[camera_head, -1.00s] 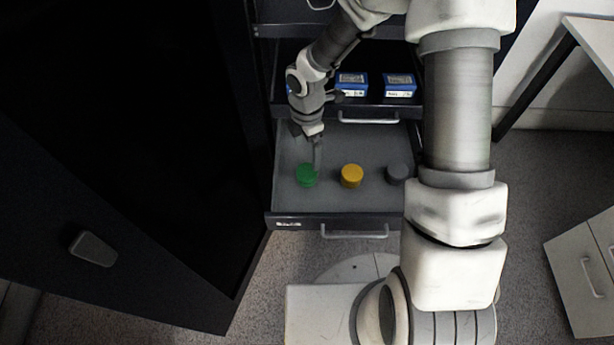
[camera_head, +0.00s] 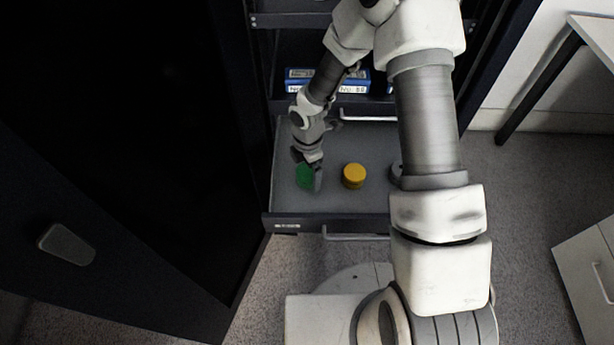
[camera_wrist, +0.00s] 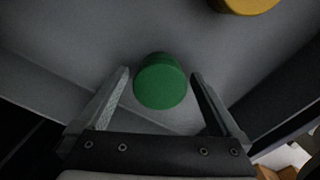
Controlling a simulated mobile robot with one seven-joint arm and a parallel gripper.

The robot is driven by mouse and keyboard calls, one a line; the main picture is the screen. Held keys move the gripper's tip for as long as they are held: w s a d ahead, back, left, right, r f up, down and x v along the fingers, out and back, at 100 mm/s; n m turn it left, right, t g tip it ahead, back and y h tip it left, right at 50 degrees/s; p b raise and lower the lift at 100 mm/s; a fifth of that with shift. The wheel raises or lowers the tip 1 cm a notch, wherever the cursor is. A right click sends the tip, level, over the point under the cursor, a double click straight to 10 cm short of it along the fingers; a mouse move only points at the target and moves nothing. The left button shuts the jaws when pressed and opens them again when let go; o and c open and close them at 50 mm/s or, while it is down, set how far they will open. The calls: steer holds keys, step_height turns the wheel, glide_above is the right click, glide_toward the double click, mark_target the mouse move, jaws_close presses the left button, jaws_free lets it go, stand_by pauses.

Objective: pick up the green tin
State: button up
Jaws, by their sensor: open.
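The green tin (camera_head: 304,176) stands in the open grey drawer, near its left side. It also shows in the wrist view (camera_wrist: 160,82), upright, between and just ahead of the two fingertips. My gripper (camera_head: 308,178) reaches down into the drawer right at the tin and partly hides it in the head view. In the wrist view my gripper (camera_wrist: 160,78) is open, with one finger on each side of the tin. A gap shows between each finger and the tin.
A yellow tin (camera_head: 354,176) stands right of the green one, and a dark grey tin (camera_head: 396,172) is mostly hidden behind my arm. The drawer's front wall (camera_head: 300,224) is close. A black cabinet door (camera_head: 130,150) stands at left.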

steer(key=c, duration=1.4)
steer(key=shift+r, duration=0.1)
steer(key=shift+c, duration=0.2)
